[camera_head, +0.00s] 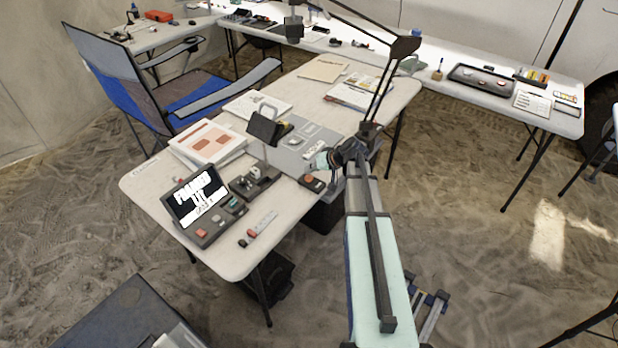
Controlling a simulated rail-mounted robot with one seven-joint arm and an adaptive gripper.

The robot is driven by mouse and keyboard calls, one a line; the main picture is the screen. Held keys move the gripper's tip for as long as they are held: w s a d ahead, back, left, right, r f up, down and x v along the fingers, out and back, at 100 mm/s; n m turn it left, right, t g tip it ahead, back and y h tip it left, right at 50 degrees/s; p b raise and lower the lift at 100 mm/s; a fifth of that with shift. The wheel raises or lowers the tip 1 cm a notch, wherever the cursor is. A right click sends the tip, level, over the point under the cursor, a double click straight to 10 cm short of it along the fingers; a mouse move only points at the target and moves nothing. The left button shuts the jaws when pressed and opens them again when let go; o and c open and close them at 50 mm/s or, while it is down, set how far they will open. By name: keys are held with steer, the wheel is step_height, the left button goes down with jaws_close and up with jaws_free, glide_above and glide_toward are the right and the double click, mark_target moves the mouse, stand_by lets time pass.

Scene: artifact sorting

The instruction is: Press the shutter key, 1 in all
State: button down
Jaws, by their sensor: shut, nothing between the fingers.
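My gripper (321,161) is at the table's right edge, seen small and partly merged with my wrist. It is shut, with nothing seen in it. Just below it in the picture, a small dark box with an orange-red button (311,181) sits near the table edge; it may be the shutter key, but no label is readable. A dark console (208,215) stands at the near end of the table. Its lit screen (198,197) shows white text that seems to begin "FRAMED". The console has a red key (202,233) and teal keys (234,203).
A camera stand (262,150) rises from the table beside a grey mat (296,152). Papers (208,143) and magazines (360,92) lie around it. A blue folding chair (150,85) stands behind. A lamp arm (360,35) reaches over the table.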

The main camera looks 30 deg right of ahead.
mark_target(311, 177)
steer(key=shift+r+p, duration=0.6)
steer(key=shift+r, duration=1.65)
steer(key=s+a+f+g, duration=0.1)
steer(key=s+f, duration=0.2)
steer(key=s+a+f+g+b, duration=0.1)
steer(key=s+f, duration=0.2)
steer(key=s, duration=0.1)
steer(key=s+f+g, duration=0.1)
steer(key=s+f, duration=0.2)
steer(key=shift+s+a+g+b, duration=0.15)
steer(key=shift+a+g+b, duration=0.25)
steer(key=s+a+f+g, duration=0.6)
steer(key=s+a+f, duration=0.8)
steer(key=s+f, duration=0.2)
steer(key=s+a+f+g+h, duration=0.1)
steer(key=s+f, duration=0.1)
steer(key=s, duration=0.6)
steer(key=s+a+f+n+g+h+p, duration=0.1)
steer(key=s+a+f+g+h, duration=0.1)
steer(key=s, duration=0.7)
steer(key=s+a+f+n+g+h, duration=0.1)
steer(key=s+a+f+h, duration=0.1)
steer(key=s, duration=0.7)
steer(key=shift+f+g+p, duration=0.4)
steer(key=shift+f, duration=0.2)
